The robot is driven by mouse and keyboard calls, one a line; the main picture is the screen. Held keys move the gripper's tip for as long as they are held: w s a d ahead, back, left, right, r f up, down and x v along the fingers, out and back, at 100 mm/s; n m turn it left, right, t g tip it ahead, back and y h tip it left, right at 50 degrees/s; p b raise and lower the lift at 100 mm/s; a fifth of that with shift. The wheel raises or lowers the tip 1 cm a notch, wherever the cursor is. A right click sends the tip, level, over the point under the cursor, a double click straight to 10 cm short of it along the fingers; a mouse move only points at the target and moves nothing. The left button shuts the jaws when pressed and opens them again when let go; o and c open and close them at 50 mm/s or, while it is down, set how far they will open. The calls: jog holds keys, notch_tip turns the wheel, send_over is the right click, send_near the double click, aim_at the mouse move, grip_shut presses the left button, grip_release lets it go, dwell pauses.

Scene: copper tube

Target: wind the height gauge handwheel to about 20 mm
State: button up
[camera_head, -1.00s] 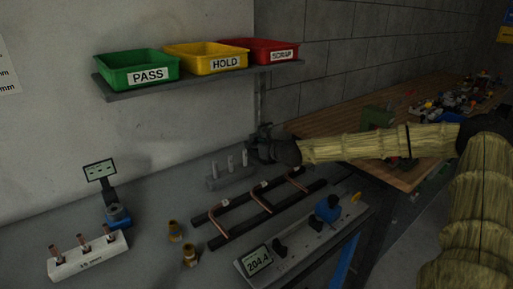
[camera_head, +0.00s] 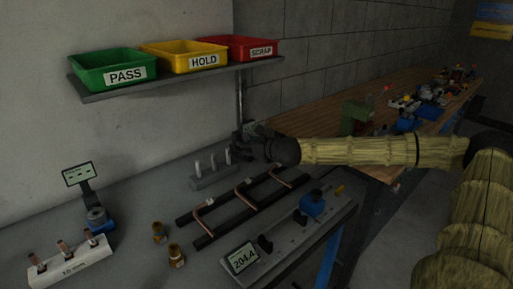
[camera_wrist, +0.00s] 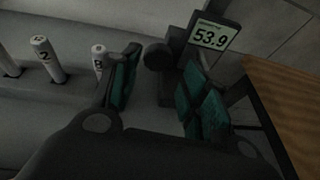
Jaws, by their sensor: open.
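The height gauge shows in the wrist view, with a dark upright and a lit display (camera_wrist: 211,37) reading 53.9. A round dark knob, apparently its handwheel (camera_wrist: 157,58), is on the left side of the upright. My gripper (camera_wrist: 163,62) is open, with a teal-padded finger on either side of the picture's middle. The knob appears between the fingertips, beyond them; I see no contact. In the head view my gripper (camera_head: 249,143) is at the back of the grey bench, and the gauge is mostly hidden behind it.
White numbered pins (camera_wrist: 43,52) stand in a grey block left of my fingers. A wooden bench (camera_wrist: 275,90) is at right. In the head view, a rack of copper tubes (camera_head: 240,205) and a 204.4 display fixture (camera_head: 243,258) lie in front. A shelf (camera_head: 170,82) with bins hangs above.

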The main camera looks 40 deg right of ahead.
jog(key=shift+v, duration=2.45)
jog(key=shift+w+f+m+y+b, duration=0.35)
jog(key=shift+w+f+b, duration=0.35)
jog(key=shift+w, duration=1.1)
jog(key=shift+w+f+m+y+b, duration=0.2)
jog(key=shift+w+f+m+b, duration=0.4)
jog(key=shift+w, duration=1.25)
jog(key=shift+w+f+m+y+b, duration=0.25)
jog(key=shift+w+f+b, duration=0.55)
jog(key=shift+w, duration=1)
